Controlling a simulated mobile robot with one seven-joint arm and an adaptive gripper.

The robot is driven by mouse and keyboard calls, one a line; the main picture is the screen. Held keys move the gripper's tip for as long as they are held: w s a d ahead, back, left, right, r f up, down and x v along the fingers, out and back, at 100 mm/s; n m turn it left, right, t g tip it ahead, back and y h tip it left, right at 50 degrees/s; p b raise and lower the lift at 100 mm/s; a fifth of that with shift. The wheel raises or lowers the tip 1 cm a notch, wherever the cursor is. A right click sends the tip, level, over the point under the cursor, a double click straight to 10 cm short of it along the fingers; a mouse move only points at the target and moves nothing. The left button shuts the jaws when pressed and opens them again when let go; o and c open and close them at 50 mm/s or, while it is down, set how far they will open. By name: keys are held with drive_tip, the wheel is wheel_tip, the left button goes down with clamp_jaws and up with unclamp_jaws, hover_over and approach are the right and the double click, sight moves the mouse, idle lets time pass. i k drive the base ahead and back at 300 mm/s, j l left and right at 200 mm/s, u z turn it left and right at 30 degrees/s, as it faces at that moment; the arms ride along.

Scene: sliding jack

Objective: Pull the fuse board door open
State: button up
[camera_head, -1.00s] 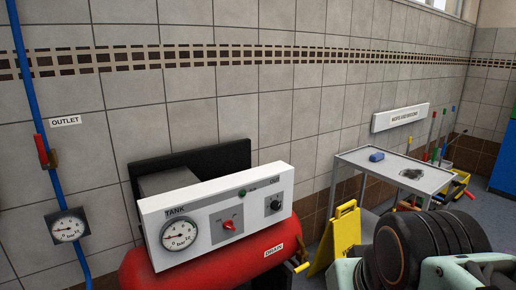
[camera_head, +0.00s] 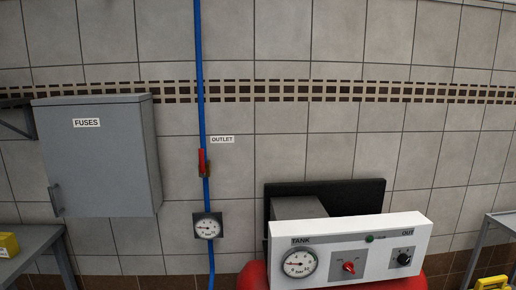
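The fuse board (camera_head: 105,160) is a grey metal box on the tiled wall at the left of the head view. Its front door carries a white label reading FUSES (camera_head: 87,123). The door looks shut. A dark grey handle (camera_head: 57,200) sits at the door's lower left edge. My gripper is not in view.
A blue pipe (camera_head: 198,60) with a red valve lever (camera_head: 202,162) and a gauge (camera_head: 208,226) runs down the wall right of the box. A compressor panel (camera_head: 350,250) above a red tank stands at lower right. A grey table (camera_head: 35,240) with a yellow object (camera_head: 8,244) is at lower left.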

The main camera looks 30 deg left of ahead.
sight(95, 156)
drive_tip(key=u, duration=2.15)
drive_tip(key=i+j, duration=0.15)
drive_tip(key=i, duration=0.4)
drive_tip(key=i+j, duration=0.2)
drive_tip(key=i, duration=0.4)
drive_tip(key=i+j, duration=0.15)
drive_tip(key=i, duration=0.4)
